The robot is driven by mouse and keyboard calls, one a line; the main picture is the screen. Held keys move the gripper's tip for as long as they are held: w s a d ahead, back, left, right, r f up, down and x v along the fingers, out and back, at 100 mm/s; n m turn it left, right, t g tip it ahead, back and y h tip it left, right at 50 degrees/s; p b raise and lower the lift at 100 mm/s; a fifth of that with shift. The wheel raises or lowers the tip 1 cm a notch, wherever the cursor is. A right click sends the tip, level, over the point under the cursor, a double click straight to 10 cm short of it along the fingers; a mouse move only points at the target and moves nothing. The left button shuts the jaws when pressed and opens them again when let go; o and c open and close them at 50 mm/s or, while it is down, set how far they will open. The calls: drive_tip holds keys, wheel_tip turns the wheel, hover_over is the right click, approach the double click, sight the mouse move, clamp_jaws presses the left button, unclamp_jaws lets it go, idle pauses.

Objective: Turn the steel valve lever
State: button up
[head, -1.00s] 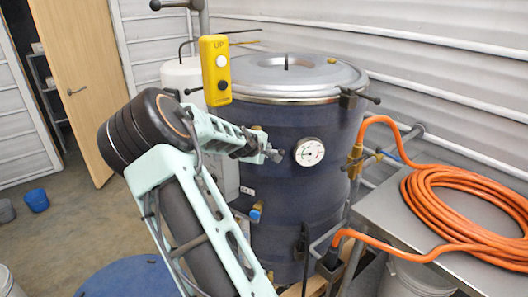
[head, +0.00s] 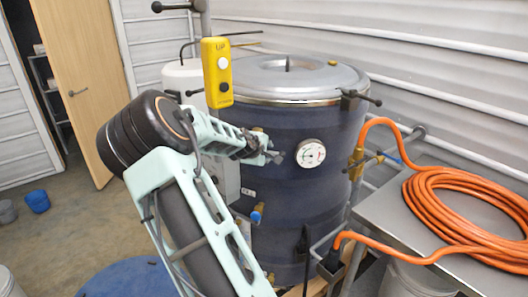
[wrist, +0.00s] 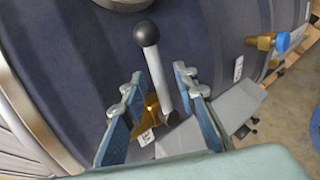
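The steel valve lever (wrist: 156,68) is a grey rod with a black ball knob, seen in the wrist view. It comes off a brass valve body (wrist: 150,110) on the dark blue drum (head: 300,210). My gripper (wrist: 158,76) is open, with one finger on each side of the rod. The knob sticks out past the fingertips. I see a gap on both sides of the rod. In the head view, my gripper (head: 274,151) is in front of the drum, left of the dial gauge (head: 311,153), and the lever is hard to make out there.
A second brass valve with a blue handle (head: 257,212) sits lower on the drum. A yellow control box (head: 216,72) hangs above my arm. An orange hose (head: 465,210) lies coiled on a steel table (head: 385,213) at right. The floor at left is mostly clear.

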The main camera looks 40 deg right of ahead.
drive_tip(key=v, duration=1.1)
drive_tip(key=shift+s+a+r, duration=0.2)
drive_tip(key=shift+s+r, duration=0.05)
idle(0.3)
